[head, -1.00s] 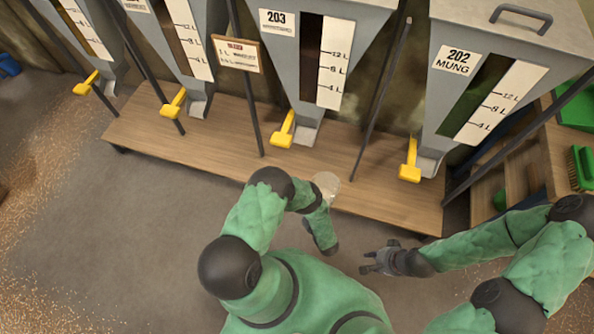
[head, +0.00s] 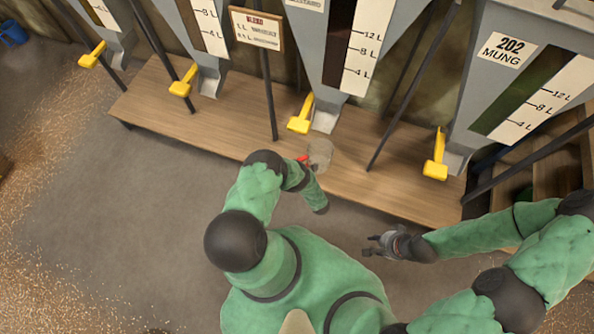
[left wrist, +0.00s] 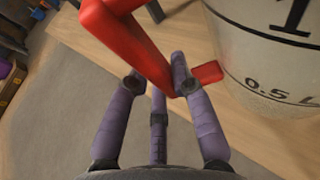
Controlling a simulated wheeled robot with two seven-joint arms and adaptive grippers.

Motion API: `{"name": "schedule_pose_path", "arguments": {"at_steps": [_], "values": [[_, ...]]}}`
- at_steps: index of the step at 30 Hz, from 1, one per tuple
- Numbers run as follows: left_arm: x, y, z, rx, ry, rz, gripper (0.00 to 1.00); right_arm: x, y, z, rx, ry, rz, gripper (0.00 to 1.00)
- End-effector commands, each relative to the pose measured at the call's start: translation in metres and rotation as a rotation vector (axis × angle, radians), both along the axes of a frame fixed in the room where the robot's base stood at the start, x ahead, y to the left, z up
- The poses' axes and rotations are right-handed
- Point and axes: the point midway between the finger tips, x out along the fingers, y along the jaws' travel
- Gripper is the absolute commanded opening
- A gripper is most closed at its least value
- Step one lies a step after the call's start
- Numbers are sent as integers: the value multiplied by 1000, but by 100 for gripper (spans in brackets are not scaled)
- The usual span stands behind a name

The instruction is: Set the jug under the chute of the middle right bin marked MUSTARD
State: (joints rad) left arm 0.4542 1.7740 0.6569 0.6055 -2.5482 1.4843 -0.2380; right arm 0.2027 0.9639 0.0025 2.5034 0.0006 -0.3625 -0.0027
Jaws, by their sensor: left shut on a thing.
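The clear jug (head: 321,152) shows over the shelf in the head view, just in front of the middle right bin's chute (head: 325,117). Whether it touches the shelf I cannot tell. In the left wrist view its wall (left wrist: 270,60) bears a 0.5 L mark, and its red handle (left wrist: 145,42) lies between my left gripper's fingers (left wrist: 158,76), which are shut on it. The bin's label (head: 305,4) is cut by the top edge, with part of MUSTARD showing. A yellow lever (head: 300,115) sits left of the chute. My right gripper (head: 368,245) is open and empty over the floor.
The wooden shelf (head: 230,125) runs under the row of bins. Dark posts (head: 268,95) stand along it, one on each side of the middle right bin. The MUNG bin (head: 500,95) is to the right. A BLEND sign (head: 257,29) hangs at left. Grain lies on the floor.

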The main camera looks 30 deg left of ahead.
Motion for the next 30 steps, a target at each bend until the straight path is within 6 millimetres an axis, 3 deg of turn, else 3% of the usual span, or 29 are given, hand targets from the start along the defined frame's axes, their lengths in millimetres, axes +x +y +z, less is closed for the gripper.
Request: {"name": "schedule_pose_path", "arguments": {"at_steps": [3,11,18,30], "values": [[7,9,-14,2,-3,2,0,0,0,-10,0,0,0,30],[14,18,-25,2,-4,2,0,0,0,-18,0,-1,0,30],[14,18,-57,1,-2,0,0,0,0,-36,0,0,0,30],[15,18,-58,2,-3,1,0,0,0,-34,0,0,0,30]]}}
